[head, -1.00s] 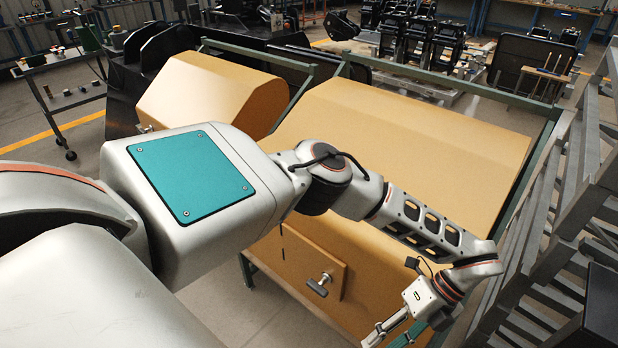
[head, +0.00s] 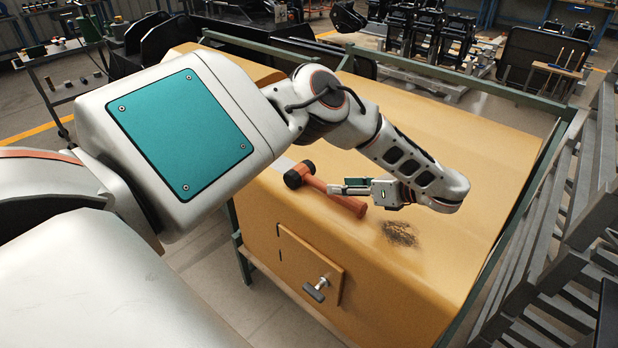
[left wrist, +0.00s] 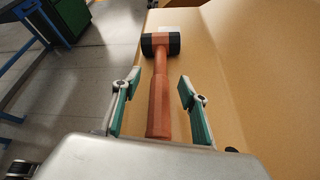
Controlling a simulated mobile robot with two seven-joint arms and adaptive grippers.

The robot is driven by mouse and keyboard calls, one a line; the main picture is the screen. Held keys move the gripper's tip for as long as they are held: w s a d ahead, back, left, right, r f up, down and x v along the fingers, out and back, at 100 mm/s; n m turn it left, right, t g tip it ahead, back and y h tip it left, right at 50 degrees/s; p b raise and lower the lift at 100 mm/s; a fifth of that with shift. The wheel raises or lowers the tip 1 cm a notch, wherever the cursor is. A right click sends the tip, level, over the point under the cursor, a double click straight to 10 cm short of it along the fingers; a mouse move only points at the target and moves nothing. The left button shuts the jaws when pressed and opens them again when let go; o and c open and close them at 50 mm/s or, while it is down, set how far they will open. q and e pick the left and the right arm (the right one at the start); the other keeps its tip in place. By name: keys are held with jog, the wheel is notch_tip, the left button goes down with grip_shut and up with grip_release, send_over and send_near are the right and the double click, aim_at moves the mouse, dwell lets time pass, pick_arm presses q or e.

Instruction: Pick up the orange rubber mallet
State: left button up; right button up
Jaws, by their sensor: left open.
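The orange rubber mallet (head: 326,190) lies on the top of the tan box-like housing (head: 400,285), near its front edge. Its black-faced head (head: 299,174) points to the left in the head view and its handle reaches right. My left gripper (head: 338,188) is just above the handle in the head view. In the left wrist view the gripper (left wrist: 158,100) is open, with a teal-padded finger on each side of the handle (left wrist: 159,110) and clear gaps to it. The mallet's head (left wrist: 160,43) lies beyond the fingertips. My right gripper is not in view.
A T-handled panel (head: 310,270) is on the housing's front face. A dark scribble-like patch (head: 399,234) lies right of the mallet. A pale flat patch (head: 284,164) lies by the mallet's head. Grey racks (head: 560,240) stand close on the right. The housing's top right is clear.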

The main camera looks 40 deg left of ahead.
pick_arm(q)
jog(key=shift+f+x, duration=0.2)
jog(key=shift+x, duration=1.15)
jog(key=shift+f+x, duration=0.2)
jog(key=shift+x, duration=1.15)
jog(key=shift+w+d, duration=0.1)
jog(key=shift+d, duration=0.15)
grip_shut()
